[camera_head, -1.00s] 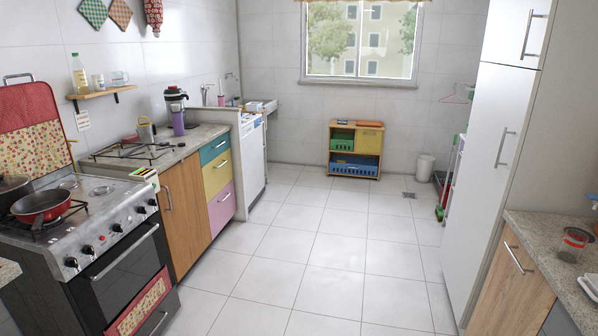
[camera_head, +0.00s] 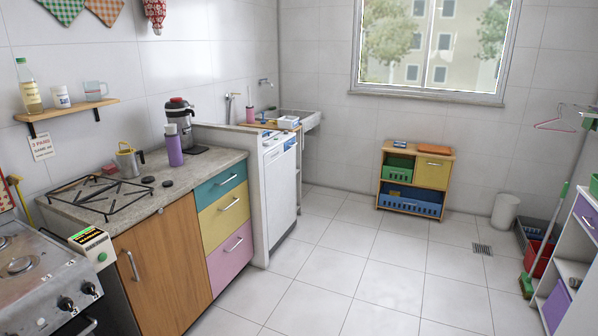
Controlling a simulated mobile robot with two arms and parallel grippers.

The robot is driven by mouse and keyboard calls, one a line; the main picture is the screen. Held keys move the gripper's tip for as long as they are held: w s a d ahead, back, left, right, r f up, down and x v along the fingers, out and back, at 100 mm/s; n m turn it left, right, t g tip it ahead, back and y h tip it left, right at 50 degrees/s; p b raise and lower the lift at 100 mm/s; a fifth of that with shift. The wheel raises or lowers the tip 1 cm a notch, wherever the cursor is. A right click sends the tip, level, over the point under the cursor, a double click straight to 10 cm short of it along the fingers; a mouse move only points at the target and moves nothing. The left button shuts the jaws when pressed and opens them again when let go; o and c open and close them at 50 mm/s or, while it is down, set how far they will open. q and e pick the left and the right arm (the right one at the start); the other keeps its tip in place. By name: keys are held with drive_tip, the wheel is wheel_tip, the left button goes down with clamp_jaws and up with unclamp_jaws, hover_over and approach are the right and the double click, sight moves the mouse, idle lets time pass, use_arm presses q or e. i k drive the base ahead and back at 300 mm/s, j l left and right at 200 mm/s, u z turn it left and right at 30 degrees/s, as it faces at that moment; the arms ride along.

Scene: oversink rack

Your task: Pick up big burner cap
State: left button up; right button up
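Two small dark round discs that look like burner caps lie on the granite counter (camera_head: 150,207). One disc (camera_head: 148,180) is at the right edge of the black grate (camera_head: 100,195), and the other disc (camera_head: 167,183) lies a little farther right. They look close in size, and I cannot tell which is the big one. The stove (camera_head: 40,275) at the lower left also has round burners (camera_head: 20,265) on its top. Neither of my grippers is in view.
A purple bottle (camera_head: 174,149), a yellow-grey can (camera_head: 129,161) and a coffee maker (camera_head: 182,122) stand behind the discs. A small box (camera_head: 91,241) sits at the stove's edge. The tiled floor (camera_head: 330,275) before the cabinets is clear.

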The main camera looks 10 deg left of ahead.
sight(148, 179)
drive_tip(key=i+j+u, duration=0.15)
drive_tip(key=i+u, duration=0.25)
drive_tip(key=i, duration=0.3)
drive_tip(key=i+u, duration=0.35)
drive_tip(key=i, duration=0.35)
drive_tip(key=i+l+u, duration=0.4)
drive_tip(key=i, duration=0.3)
drive_tip(key=j, duration=0.05)
